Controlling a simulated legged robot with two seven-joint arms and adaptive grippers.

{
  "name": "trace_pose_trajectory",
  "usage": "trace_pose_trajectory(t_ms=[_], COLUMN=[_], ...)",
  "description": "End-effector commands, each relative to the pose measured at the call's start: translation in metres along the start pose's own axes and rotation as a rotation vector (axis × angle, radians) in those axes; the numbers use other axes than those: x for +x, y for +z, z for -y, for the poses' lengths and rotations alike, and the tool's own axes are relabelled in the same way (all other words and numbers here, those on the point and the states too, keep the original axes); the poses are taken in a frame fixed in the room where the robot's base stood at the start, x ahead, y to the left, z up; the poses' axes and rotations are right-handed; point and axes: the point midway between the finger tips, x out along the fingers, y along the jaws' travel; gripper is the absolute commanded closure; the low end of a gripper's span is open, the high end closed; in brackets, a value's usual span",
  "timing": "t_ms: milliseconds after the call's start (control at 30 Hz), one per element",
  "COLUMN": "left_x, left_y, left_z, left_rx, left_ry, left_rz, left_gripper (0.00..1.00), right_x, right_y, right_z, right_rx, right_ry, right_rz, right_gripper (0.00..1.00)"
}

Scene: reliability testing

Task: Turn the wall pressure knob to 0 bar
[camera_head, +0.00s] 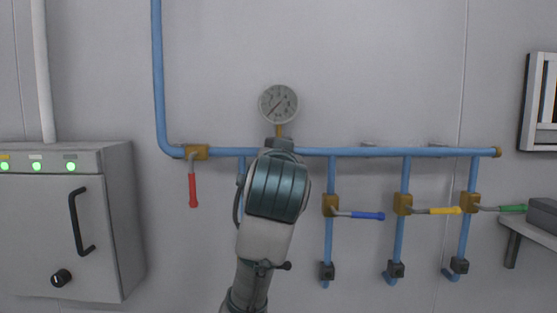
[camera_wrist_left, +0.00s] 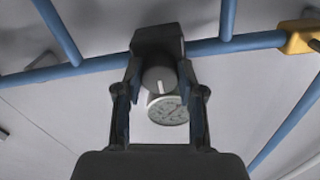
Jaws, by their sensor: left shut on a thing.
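The pressure knob (camera_wrist_left: 154,77) is a round dark grey dial with a pale mark line, in the left wrist view. It sits on a dark block (camera_wrist_left: 158,42) on the wall pipe. My left gripper (camera_wrist_left: 159,86) has one finger on each side of the knob and is shut on it. In the head view my left arm covers the knob and most of the gripper (camera_head: 281,147). The round pressure gauge (camera_head: 278,103) is just above, its needle seeming to point lower left; its numbers are too small to read.
Blue pipes (camera_head: 390,152) run along the wall. Valve levers in red (camera_head: 193,190), blue (camera_head: 367,216), yellow (camera_head: 444,211) and green (camera_head: 513,208) stick out on both sides of my arm.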

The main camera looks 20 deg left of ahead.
Motion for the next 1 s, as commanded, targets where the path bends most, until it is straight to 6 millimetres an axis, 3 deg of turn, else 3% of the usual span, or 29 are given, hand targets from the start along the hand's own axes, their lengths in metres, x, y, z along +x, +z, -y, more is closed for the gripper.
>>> trace_pose_trajectory(t_ms=[700, 733, 800, 1000], left_x=[0.0011, 0.0010, 0.0009, -0.0007], left_y=[0.0010, 0.0010, 0.0008, 0.0000], left_z=[-0.0009, -0.0010, -0.0009, -0.0001], left_rx=[-0.076, -0.076, -0.076, -0.076], left_ry=[0.002, 0.002, 0.002, 0.001], left_rz=[0.001, 0.001, 0.001, -0.001], left_gripper=[0.96, 0.57, 0.39, 0.36], right_x=[0.0006, 0.0006, 0.0006, 0.0006], right_y=[0.0003, 0.0003, 0.0003, 0.0002], right_z=[0.0000, 0.0000, 0.0000, 0.0004], right_rx=[0.000, 0.000, 0.000, 0.001], right_ry=[0.000, 0.000, 0.000, 0.000], right_rz=[0.000, 0.000, 0.000, 0.000], right_gripper=[0.60, 0.60, 0.60, 0.60])
